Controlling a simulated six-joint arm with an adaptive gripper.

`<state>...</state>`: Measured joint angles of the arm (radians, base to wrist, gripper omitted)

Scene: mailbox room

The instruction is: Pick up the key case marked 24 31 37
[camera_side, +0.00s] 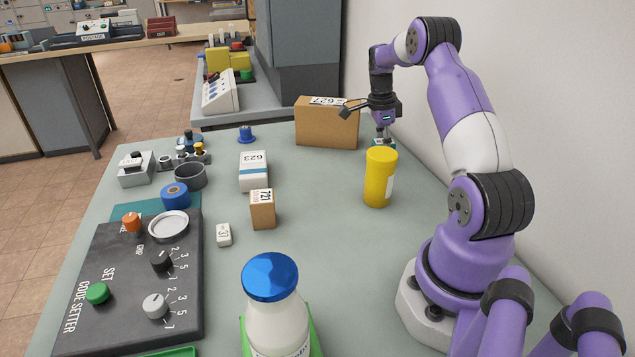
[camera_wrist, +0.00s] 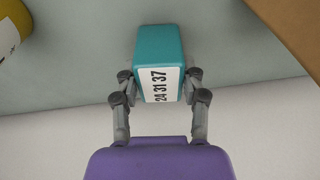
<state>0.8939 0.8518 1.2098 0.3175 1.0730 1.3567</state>
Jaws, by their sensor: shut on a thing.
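The key case is a small teal block with a white label reading 24 31 37. In the wrist view the key case (camera_wrist: 160,47) sits between the two fingers of my gripper (camera_wrist: 160,88), which touch it on both sides. In the side view my gripper (camera_side: 383,132) points down at the back right of the table, shut on the key case (camera_side: 378,142). The key case is partly hidden there by the yellow bottle and the fingers. I cannot tell whether it touches the table.
A yellow bottle (camera_side: 377,180) stands just in front of my gripper. A cardboard box (camera_side: 325,127) marked 627 is to its left, and the wall (camera_side: 400,60) is behind. A box marked 623 (camera_side: 253,178) stands left of centre. The table between is clear.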

